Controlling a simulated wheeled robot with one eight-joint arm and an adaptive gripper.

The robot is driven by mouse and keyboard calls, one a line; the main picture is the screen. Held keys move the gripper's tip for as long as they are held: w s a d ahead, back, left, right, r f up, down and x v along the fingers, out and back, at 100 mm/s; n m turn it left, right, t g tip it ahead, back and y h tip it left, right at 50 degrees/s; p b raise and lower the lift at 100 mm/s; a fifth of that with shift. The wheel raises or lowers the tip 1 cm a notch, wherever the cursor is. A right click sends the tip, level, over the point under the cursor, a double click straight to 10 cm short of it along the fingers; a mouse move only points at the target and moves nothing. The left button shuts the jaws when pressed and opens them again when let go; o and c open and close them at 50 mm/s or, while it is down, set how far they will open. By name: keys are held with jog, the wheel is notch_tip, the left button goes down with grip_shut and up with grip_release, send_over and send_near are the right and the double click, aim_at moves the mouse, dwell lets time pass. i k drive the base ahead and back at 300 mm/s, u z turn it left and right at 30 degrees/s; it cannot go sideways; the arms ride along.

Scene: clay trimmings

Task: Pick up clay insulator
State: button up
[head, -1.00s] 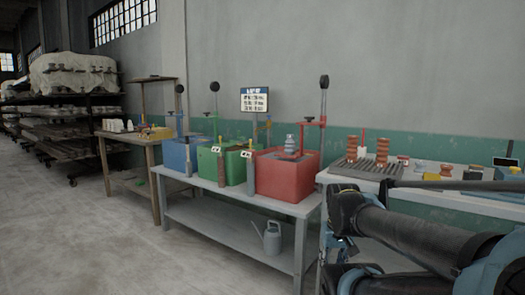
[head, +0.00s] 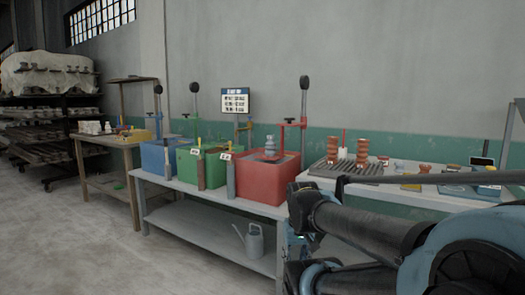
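A grey, ribbed, stacked piece that looks like a clay insulator (head: 270,146) stands upright at the top of the red box (head: 262,183), on the grey bench. Two reddish-brown ribbed insulators stand upright on a slatted dark rack on the white table at right: a left one (head: 333,150) and a right one (head: 362,153). The pictures do not show which of these is the clay one. My dark arm fills the lower right and covers part of the white table. I can make out no gripper fingertips.
A green box (head: 203,170) and a blue box (head: 160,159) stand left of the red box. A watering can (head: 252,243) sits on the lower shelf. Several small items lie on the white table (head: 322,182). The floor at left is open.

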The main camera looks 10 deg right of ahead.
aim_at(270, 148)
jog(key=i, duration=0.85)
jog(key=z, duration=0.05)
